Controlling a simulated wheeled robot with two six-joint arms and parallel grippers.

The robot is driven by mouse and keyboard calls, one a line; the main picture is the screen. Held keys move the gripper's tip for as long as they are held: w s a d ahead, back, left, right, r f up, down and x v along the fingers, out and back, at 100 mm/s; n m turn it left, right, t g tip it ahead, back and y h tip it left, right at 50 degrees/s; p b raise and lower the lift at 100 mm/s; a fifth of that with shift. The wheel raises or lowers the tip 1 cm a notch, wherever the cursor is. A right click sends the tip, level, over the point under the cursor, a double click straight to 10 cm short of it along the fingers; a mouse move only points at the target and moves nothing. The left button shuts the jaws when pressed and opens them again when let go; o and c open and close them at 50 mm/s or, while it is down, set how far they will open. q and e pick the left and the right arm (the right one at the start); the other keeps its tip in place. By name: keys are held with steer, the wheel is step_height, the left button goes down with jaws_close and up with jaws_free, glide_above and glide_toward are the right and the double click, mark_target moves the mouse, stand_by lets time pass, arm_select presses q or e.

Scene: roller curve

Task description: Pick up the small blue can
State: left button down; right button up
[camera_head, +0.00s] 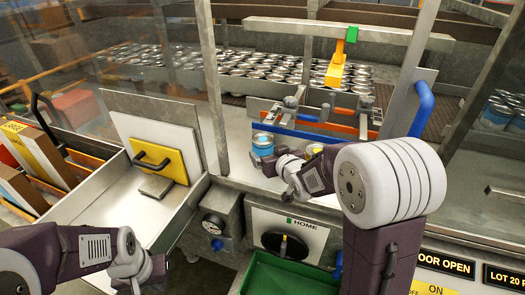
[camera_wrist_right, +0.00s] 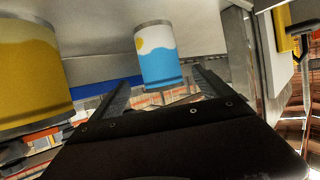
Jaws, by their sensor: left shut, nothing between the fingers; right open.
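The small blue can (camera_head: 262,144) stands upright on the pale deck behind the front panel in the head view. In the right wrist view the blue can (camera_wrist_right: 157,62) has a white top part with a yellow disc. My right gripper (camera_head: 285,163) is open, just right of and nearer than the can. In the wrist view its fingers (camera_wrist_right: 162,82) point toward the can, which appears between and beyond the tips; contact cannot be told. My left gripper (camera_head: 158,268) is shut and empty, low at the left, far from the can.
A larger-looking yellow can (camera_wrist_right: 32,75) is close at the left of the wrist view. Posts, glass and clamps (camera_head: 291,102) surround the deck. Many cans (camera_head: 260,65) stand behind. A tray with a yellow plate (camera_head: 170,160) is at left; a green bin (camera_head: 285,275) below.

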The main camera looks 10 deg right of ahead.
mark_target(268, 150)
steer(key=x, duration=0.3)
steer(key=shift+d, duration=0.15)
steer(key=shift+w+a+r+p, duration=0.1)
steer(key=shift+w+a+p, duration=0.15)
steer(key=shift+w, duration=0.15)
steer(key=shift+w+a+p, duration=0.15)
steer(key=shift+w+p, duration=0.05)
steer(key=shift+w, duration=0.15)
steer(key=shift+x, duration=1.1)
steer(key=shift+w+d+f, duration=0.1)
steer(key=shift+w+f, duration=0.25)
steer(key=shift+w, duration=0.1)
steer(key=shift+s+r, duration=0.2)
steer(key=shift+s, duration=0.05)
steer(key=c, duration=1.6)
arm_select(q)
steer(key=shift+w+a+r, duration=0.15)
steer(key=shift+w+r, duration=0.25)
steer(key=shift+w, duration=0.2)
